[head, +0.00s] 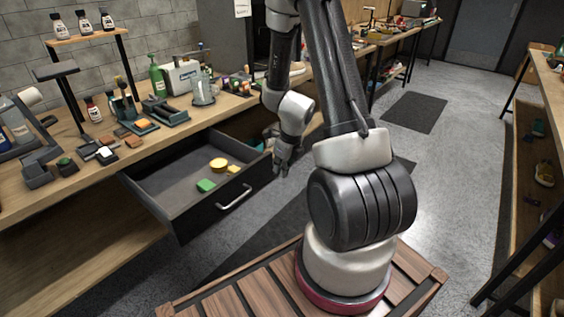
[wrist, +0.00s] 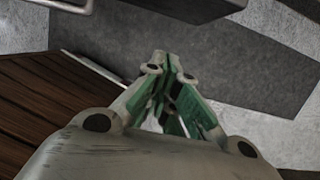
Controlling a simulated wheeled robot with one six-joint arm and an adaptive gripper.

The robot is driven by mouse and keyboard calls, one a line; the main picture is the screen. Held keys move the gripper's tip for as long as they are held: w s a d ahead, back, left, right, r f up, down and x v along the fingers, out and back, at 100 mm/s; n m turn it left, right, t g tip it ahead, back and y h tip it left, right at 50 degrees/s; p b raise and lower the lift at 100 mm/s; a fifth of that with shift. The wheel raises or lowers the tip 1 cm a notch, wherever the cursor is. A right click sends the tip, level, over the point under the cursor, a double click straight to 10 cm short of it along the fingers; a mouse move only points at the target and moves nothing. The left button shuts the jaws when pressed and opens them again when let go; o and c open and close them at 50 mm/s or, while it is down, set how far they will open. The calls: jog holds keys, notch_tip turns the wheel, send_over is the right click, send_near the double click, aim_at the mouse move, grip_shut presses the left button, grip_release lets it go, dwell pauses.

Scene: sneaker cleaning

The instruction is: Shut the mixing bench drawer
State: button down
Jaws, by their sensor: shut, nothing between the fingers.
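The mixing bench drawer (head: 178,192) is pulled out from under the wooden bench in the head view. It holds a green block, a round yellow thing and a small yellow piece. Its front has a silver bar handle (head: 234,197). My gripper (head: 281,171) points down just right of the drawer's front corner, apart from the handle. In the wrist view my gripper (wrist: 168,62) has its fingers together with nothing between them. A bar that looks like the handle (wrist: 72,5) shows at the top left of that view, with part of a dark panel at the top.
The bench top (head: 60,190) carries bottles, brushes, small blocks and a machine. A dark mat (head: 262,228) lies on the floor below the drawer. Open floor (head: 450,180) lies to the right, before a shelf (head: 545,95).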

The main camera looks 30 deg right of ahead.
jog(key=shift+w+a+f, duration=0.25)
jog(key=shift+w+f, duration=0.45)
jog(key=shift+w, duration=0.1)
jog(key=shift+w+a+f, duration=0.25)
jog(key=shift+w+f, duration=0.4)
jog(key=shift+w, duration=0.15)
jog(key=shift+w+a+f, duration=0.25)
jog(key=shift+w+f, duration=0.45)
jog(key=shift+w, duration=0.1)
